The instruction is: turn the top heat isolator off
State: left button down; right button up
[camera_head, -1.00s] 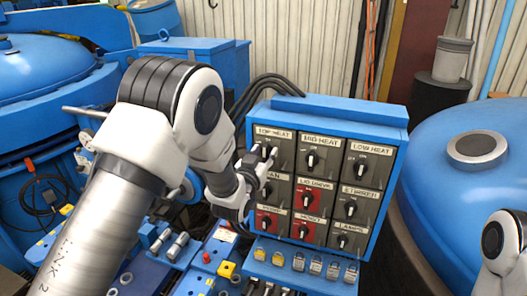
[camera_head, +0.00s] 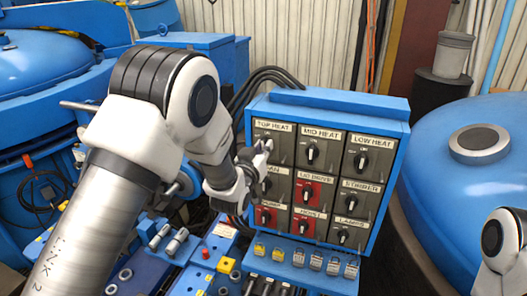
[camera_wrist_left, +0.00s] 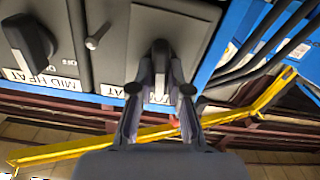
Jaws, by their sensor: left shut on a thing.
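The top heat isolator is a dark rotary knob on a grey plate labelled TOP HEAT (camera_head: 273,127), at the upper left of the blue switch panel (camera_head: 340,101). My left gripper (camera_head: 265,149) is at this knob, and its fingers hide most of it in the head view. In the left wrist view the two fingers (camera_wrist_left: 160,92) are shut on the black knob (camera_wrist_left: 160,50), one on each side. The knob's exact setting cannot be read. My right gripper is outside the views; only part of my right arm shows at the right edge.
The MID HEAT knob (camera_head: 312,153) is close on the right, with the LOW HEAT knob (camera_head: 361,160) beyond. Red-plated switches sit below. Several padlocks (camera_head: 298,259) hang under the panel. A large blue vessel (camera_head: 455,210) stands at the right.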

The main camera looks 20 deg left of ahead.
pick_arm(q)
jog(key=n+b, duration=0.2)
jog(key=n, duration=0.1)
jog(key=shift+a+f+n, duration=0.1)
jog(key=shift+f+n, duration=0.1)
jog(key=shift+n, duration=0.1)
jog(key=n+b, duration=0.3)
jog(key=n, duration=0.1)
jog(key=shift+n, duration=0.3)
jog(key=n+b, duration=0.2)
jog(key=n, duration=0.2)
jog(key=shift+a+f, duration=0.1)
jog(key=shift+n+b, duration=0.6)
jog(key=shift+n, duration=1.2)
jog(key=c, duration=1.1)
grip_release()
jog(key=shift+s+a, duration=0.1)
